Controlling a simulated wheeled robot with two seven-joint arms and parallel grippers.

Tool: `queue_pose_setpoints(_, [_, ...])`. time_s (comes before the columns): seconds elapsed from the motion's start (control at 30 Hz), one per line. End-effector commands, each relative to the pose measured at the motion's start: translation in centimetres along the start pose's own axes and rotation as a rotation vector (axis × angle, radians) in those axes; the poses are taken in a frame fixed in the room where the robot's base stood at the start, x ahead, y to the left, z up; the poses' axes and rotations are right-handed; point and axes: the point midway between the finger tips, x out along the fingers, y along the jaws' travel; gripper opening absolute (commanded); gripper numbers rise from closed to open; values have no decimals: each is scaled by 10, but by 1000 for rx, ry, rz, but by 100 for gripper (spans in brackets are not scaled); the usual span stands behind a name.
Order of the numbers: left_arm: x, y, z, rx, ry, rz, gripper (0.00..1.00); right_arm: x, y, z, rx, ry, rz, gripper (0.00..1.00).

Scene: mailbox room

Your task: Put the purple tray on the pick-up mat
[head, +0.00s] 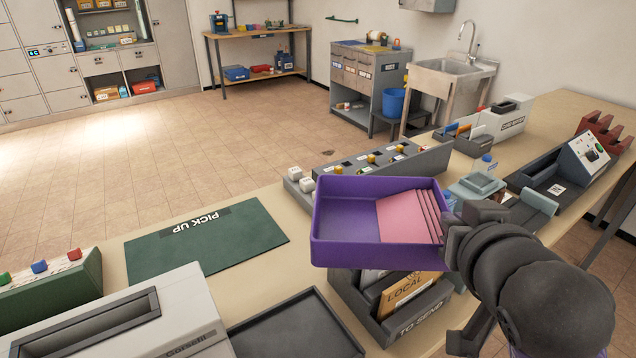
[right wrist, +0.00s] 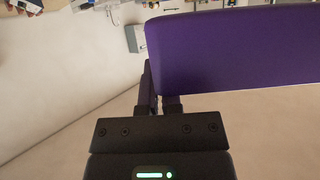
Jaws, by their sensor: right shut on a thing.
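The purple tray (head: 345,225) is held in the air above the table, over the grey TO-SEND sorter. Pink sheets or cards (head: 408,217) lie in its right half. My right gripper (head: 450,215) is shut on the tray's right end; the fingertips are partly hidden. In the right wrist view the tray's purple wall (right wrist: 235,50) fills the upper right, beside the fingers (right wrist: 160,95). The dark green pick-up mat (head: 205,243) lies flat and bare on the table, left of the tray and apart from it. My left gripper is not in view.
The TO-SEND sorter (head: 400,325) with envelopes stands below the tray. A black flat tray (head: 295,330) and a white machine (head: 120,325) are in front of the mat. A green button box (head: 50,285) is at the left. A grey knobbed rack (head: 385,165) stands behind the held tray.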

Motion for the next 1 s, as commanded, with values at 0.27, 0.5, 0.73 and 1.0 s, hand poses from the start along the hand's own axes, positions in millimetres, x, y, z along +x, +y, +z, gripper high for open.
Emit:
queue_pose_setpoints(0.27, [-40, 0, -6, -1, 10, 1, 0, 28, -49, 2, -107, -12, -256, 0])
queue_pose_setpoints(0.5, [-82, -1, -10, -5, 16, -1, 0, 48, -110, 47, -230, -13, -549, 0])
queue_pose_setpoints(0.73, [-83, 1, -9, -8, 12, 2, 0, 50, -119, 63, -244, -3, -586, 0])
queue_pose_setpoints(1.0, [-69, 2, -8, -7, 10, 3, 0, 64, -118, 97, -243, -9, -584, 0])
